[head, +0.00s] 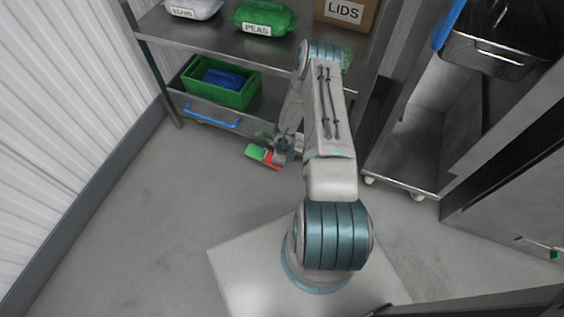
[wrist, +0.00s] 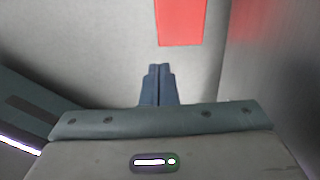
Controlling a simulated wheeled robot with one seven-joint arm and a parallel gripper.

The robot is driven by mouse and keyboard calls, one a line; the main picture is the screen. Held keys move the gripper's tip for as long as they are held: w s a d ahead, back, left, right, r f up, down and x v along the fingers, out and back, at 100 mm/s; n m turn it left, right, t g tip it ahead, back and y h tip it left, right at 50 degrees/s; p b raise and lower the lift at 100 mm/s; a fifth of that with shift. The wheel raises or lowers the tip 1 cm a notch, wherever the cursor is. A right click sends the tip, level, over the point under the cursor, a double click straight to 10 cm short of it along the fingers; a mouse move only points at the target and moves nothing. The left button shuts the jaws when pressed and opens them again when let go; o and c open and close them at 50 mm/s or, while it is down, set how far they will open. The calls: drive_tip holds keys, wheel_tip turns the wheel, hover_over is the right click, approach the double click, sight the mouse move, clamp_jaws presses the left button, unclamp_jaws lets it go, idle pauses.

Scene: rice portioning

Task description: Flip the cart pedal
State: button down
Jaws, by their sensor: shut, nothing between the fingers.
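The pedal shows in the head view as a small plate, green (head: 255,152) at its left end and red (head: 272,159) at its right end. It is low near the floor, in front of the shelf unit. In the wrist view a red part (wrist: 180,22) is at the top, beyond the fingertips. My gripper (wrist: 158,67) is shut and empty, its dark blue fingers together. A strip of pale floor shows between the fingertips and the red part, so they look apart in this view. In the head view my arm hides part of the area around the pedal.
A steel shelf unit (head: 215,40) holds a green bin (head: 243,98), bags and a LIDS box (head: 345,13). A wheeled steel cart (head: 402,172) stands at right. A corrugated wall (head: 60,100) runs along the left. The floor (head: 150,210) at lower left is clear.

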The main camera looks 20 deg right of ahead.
wheel_tip(320, 180, up, 9)
drive_tip(key=s+d+p, duration=0.1)
drive_tip(key=p, duration=0.2)
drive_tip(key=shift+s+d+r, duration=0.15)
drive_tip(key=shift+s+r, duration=0.05)
drive_tip(key=shift+s, duration=0.05)
